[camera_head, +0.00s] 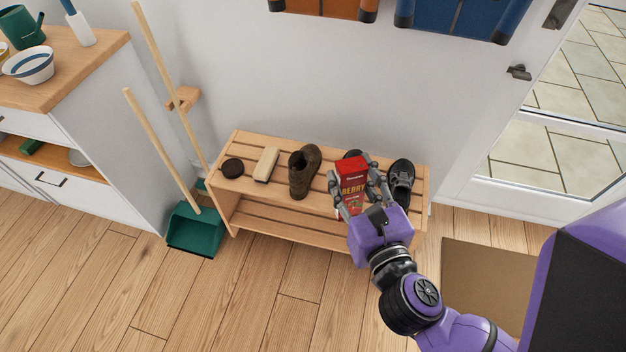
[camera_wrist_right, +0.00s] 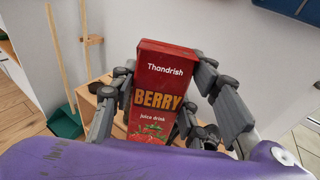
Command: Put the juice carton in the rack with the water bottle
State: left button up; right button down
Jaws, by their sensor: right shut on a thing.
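A red juice carton (camera_head: 350,178) with "BERRY" on its front is between the fingers of my right gripper (camera_head: 362,192), which is shut on it. In the head view the carton appears in front of the wooden shoe bench; I cannot tell whether it touches the bench. The carton also fills the middle of the right wrist view (camera_wrist_right: 162,98), upright with a slight tilt, with grey fingers on both sides. No water bottle is visible. My left gripper is not in view.
A green dustpan (camera_head: 195,230) and a broom handle stand left. A glazed door (camera_head: 560,150) is right. The floor in front is clear.

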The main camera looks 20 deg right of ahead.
jog(key=w+d+f+m+h+b, duration=0.1)
jog(key=w+d+f+b, duration=0.25)
jog(key=f+b, duration=0.5)
jog(key=w+d+f+h+b, duration=0.1)
jog(key=w+d+f+b, duration=0.1)
jog(key=w+f+b, duration=0.5)
jog(key=w+a+f+b, duration=0.2)
jog(key=w+f+b, duration=0.9)
jog(key=f, duration=0.4)
jog(key=shift+w+t+b, duration=0.4)
jog(key=shift+w, duration=0.2)
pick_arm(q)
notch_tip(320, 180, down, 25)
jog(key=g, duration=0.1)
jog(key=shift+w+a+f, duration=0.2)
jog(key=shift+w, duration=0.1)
pick_arm(e)
jog(key=c, duration=1.3)
grip_release()
